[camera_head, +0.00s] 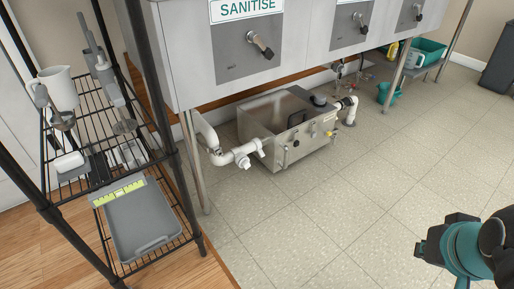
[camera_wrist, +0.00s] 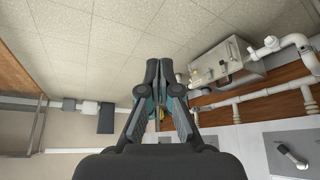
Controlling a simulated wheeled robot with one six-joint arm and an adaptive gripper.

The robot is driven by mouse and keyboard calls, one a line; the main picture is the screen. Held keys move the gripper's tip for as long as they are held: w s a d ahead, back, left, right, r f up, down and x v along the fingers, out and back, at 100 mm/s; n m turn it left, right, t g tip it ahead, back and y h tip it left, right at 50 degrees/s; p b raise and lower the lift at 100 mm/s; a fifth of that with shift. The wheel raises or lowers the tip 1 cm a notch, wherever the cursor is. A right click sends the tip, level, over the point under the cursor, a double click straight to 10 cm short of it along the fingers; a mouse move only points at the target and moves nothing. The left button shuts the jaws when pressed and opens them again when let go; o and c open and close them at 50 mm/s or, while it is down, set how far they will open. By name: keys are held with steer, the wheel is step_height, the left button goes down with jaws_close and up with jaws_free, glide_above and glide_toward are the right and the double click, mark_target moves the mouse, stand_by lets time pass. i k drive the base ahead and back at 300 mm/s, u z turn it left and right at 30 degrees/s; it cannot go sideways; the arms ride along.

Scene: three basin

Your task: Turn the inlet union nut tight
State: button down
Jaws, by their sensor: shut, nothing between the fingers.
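The steel box (camera_head: 292,128) stands on the floor under the basins. A white inlet pipe (camera_head: 207,135) drops at its left and runs to the box through a thick white fitting (camera_head: 244,156). The white union nut (camera_head: 259,147) appears to be the ring at the box end of this fitting; its tightness cannot be told. In the wrist view the box (camera_wrist: 228,66) and white fitting (camera_wrist: 270,44) show at upper right. My gripper (camera_head: 421,249) is at the lower right in the head view, well apart from the nut. Its fingers (camera_wrist: 153,65) are together and empty.
A wire rack (camera_head: 108,182) with a grey tray (camera_head: 142,220) and jugs stands at left. Basin legs, such as the left one (camera_head: 194,160), flank the box. A teal bucket (camera_head: 389,92) is at the back right. The tiled floor before the box is clear.

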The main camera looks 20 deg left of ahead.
mark_target(256, 140)
steer(key=k, duration=1.05)
steer(key=u, duration=1)
steer(key=i, duration=1.55)
steer(key=z, duration=1.05)
steer(key=i, duration=0.3)
steer(key=z, duration=0.25)
